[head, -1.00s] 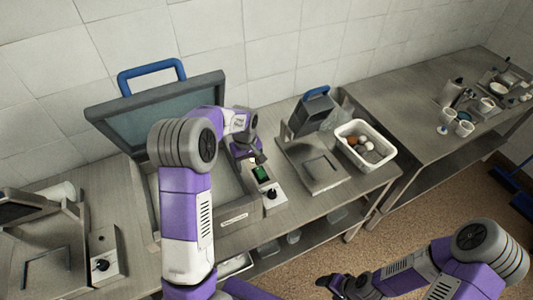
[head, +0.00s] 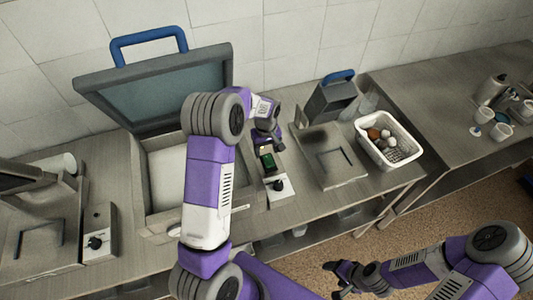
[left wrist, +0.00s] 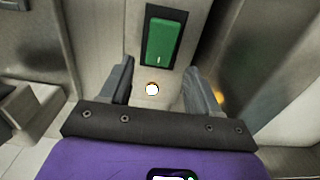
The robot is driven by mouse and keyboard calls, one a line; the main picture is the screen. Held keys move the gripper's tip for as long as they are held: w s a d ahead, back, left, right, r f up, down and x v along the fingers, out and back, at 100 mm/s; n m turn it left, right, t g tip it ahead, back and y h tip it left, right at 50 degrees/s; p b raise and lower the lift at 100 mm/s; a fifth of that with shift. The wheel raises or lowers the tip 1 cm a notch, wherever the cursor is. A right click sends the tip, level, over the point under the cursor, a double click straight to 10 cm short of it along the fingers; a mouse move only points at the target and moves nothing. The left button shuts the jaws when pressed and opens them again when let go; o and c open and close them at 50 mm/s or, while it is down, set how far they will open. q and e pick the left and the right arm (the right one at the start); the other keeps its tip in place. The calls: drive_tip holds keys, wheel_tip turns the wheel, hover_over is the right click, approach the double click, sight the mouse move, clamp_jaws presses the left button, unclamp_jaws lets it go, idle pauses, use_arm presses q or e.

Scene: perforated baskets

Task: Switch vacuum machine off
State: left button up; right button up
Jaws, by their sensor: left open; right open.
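The vacuum machine (head: 140,190) stands on the counter with its dark-framed lid (head: 155,88) raised. On the control panel at its right are a green rocker switch (head: 268,161) and, nearer the front, a black knob (head: 278,186). My left gripper (head: 269,143) is open and empty just behind the switch. In the left wrist view, the green switch (left wrist: 163,38) lies just beyond the open fingertips (left wrist: 161,74); I cannot tell if they touch the panel. A small bright round spot (left wrist: 152,89) shows between the fingers. My right gripper (head: 336,279) is open, over the floor, away from the counter.
A smaller device with a blue handle (head: 331,97) stands right of the panel, beside a white perforated basket (head: 413,158) holding eggs. Another machine with a knob (head: 95,242) is at the left. Cups and a jar (head: 492,90) stand on the right counter.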

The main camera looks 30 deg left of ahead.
sight(267, 156)
use_arm(q)
drive_tip(key=shift+w+f, duration=0.15)
drive_tip(key=shift+f, duration=1.35)
